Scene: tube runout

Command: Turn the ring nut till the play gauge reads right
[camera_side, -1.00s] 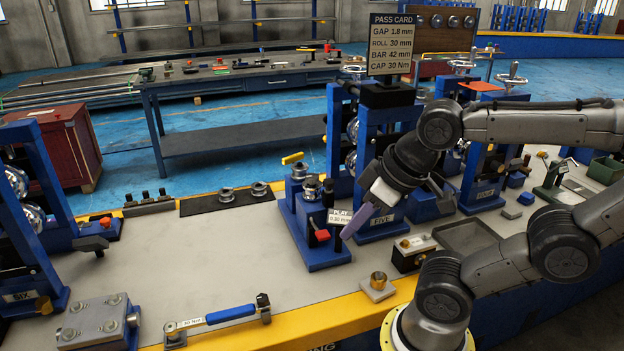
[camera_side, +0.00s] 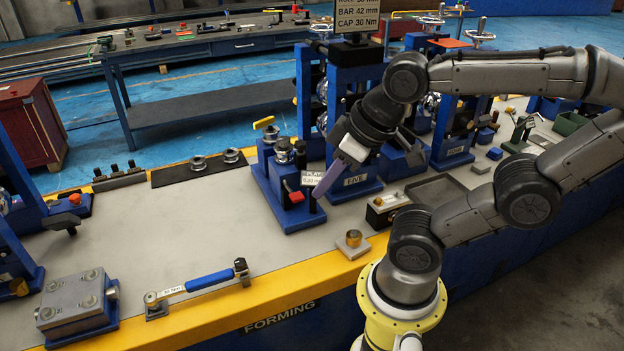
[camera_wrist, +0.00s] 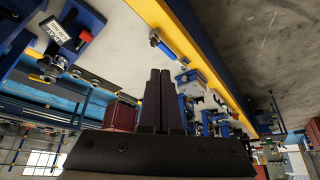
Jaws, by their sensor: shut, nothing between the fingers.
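A blue stand (camera_side: 287,217) on the bench carries a silver, ring-shaped top piece (camera_side: 284,148), which looks like the ring nut, a red block (camera_side: 296,197) and a small white PLAY gauge sign (camera_side: 311,178). The sign's digits are too small to read surely. My gripper (camera_side: 318,193) points down and left, with its fingertips just in front of the stand's right side, near the sign. I cannot tell whether they touch it. In the wrist view, the fingers (camera_wrist: 160,75) are shut together and empty. The stand's sign (camera_wrist: 70,33) shows at the upper left there.
A torque wrench (camera_side: 200,285) lies along the front edge. A small brass-coloured part on a block (camera_side: 353,241) and a dark tray (camera_side: 436,190) are at right. Spare rings (camera_side: 198,163) sit on a black mat behind. The bench's left middle is clear. A pass card (camera_side: 357,22) stands above, partly cut off.

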